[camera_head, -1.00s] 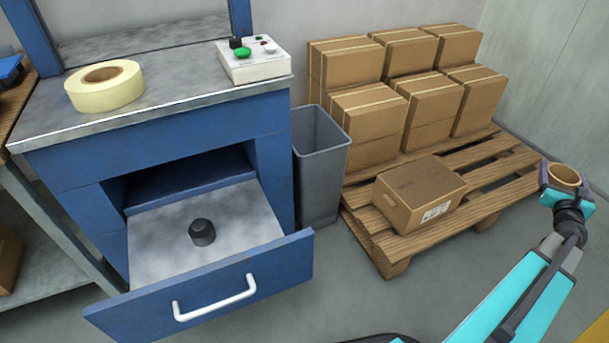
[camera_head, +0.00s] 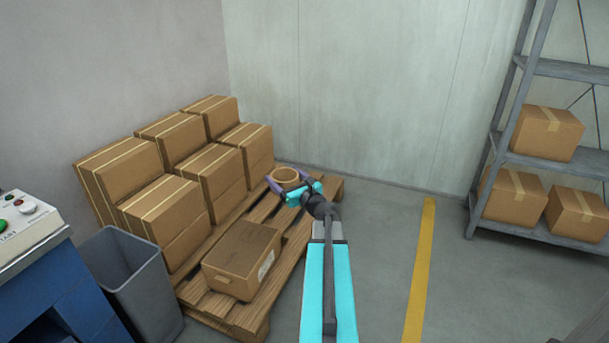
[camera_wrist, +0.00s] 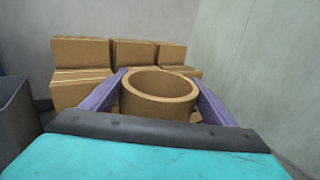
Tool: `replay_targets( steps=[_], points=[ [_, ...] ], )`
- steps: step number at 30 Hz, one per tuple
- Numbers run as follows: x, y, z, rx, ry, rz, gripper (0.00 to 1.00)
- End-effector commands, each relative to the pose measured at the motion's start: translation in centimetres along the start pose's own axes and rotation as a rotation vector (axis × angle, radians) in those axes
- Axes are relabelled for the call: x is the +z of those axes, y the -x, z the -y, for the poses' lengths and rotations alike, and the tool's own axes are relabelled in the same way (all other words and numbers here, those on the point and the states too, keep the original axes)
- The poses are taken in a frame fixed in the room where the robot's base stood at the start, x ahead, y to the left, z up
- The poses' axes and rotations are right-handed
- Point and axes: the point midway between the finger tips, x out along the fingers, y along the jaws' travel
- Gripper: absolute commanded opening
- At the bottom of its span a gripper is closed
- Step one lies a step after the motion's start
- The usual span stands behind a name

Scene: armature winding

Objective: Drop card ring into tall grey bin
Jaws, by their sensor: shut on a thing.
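The card ring (camera_head: 287,175) is a short brown cardboard tube. My gripper (camera_head: 284,186) is shut on it, and it shows over the far right part of the pallet in the head view. In the wrist view the card ring (camera_wrist: 160,94) sits between the two purple fingers of my gripper (camera_wrist: 158,95), its open top visible. The tall grey bin (camera_head: 140,290) stands at the lower left in the head view, between the blue bench and the pallet, well left of my gripper. Its floor is hidden. The bin's edge (camera_wrist: 16,115) also shows at the left of the wrist view.
A wooden pallet (camera_head: 300,238) carries stacked cartons (camera_head: 165,215) and a single closed box (camera_head: 242,258). The blue bench (camera_head: 75,312) with a button box (camera_head: 22,222) is at the left edge. A metal shelf (camera_head: 548,163) with cartons stands right. Floor beside the yellow line (camera_head: 420,270) is clear.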

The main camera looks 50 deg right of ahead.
Motion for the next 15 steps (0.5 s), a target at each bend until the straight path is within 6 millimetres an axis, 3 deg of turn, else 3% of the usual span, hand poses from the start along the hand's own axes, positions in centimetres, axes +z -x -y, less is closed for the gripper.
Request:
replay_targets(
  steps=[1,15],
  points=[
    [1.6,-0.3,-1.6,0.030,0.000,0.000,0.56],
    [8.4,-1.9,-14.0,0.279,0.000,0.000,0.56]
  ],
)
